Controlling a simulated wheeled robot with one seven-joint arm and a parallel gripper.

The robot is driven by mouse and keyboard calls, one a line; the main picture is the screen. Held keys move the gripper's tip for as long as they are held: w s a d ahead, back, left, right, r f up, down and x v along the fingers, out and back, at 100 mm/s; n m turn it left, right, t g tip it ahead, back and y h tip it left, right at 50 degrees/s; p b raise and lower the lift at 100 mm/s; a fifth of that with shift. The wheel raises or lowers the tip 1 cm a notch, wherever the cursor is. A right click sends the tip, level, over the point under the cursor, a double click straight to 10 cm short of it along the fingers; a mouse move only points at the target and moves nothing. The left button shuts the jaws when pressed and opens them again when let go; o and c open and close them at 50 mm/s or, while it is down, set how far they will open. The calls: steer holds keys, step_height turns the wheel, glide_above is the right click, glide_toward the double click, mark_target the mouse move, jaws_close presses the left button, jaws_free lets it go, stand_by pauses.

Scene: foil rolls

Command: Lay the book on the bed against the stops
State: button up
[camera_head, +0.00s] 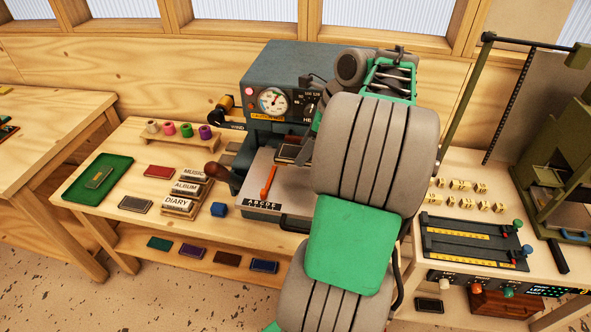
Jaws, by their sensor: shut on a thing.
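A grey press (290,60) with a round gauge stands on the table, left of my arm. Its pale bed (262,190) sticks out at the front, with an orange lever-like piece on it. My gripper (306,138) is over the back of the bed, mostly hidden by my own arm. It is shut on a small dark book (287,152), of which only a part shows. I cannot tell whether the book touches the bed.
Foil rolls (187,130) stand on a rack at the left. A green tray (75,190) and two books (159,171) lie further left. A ruled fixture (470,240) lies right of my arm.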

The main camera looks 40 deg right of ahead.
mark_target(298, 177)
step_height(298, 177, down, 7)
steer(key=shift+a+b, duration=0.1)
steer(key=shift+b, duration=0.5)
steer(key=o, duration=1.4)
steer(key=shift+f, duration=0.1)
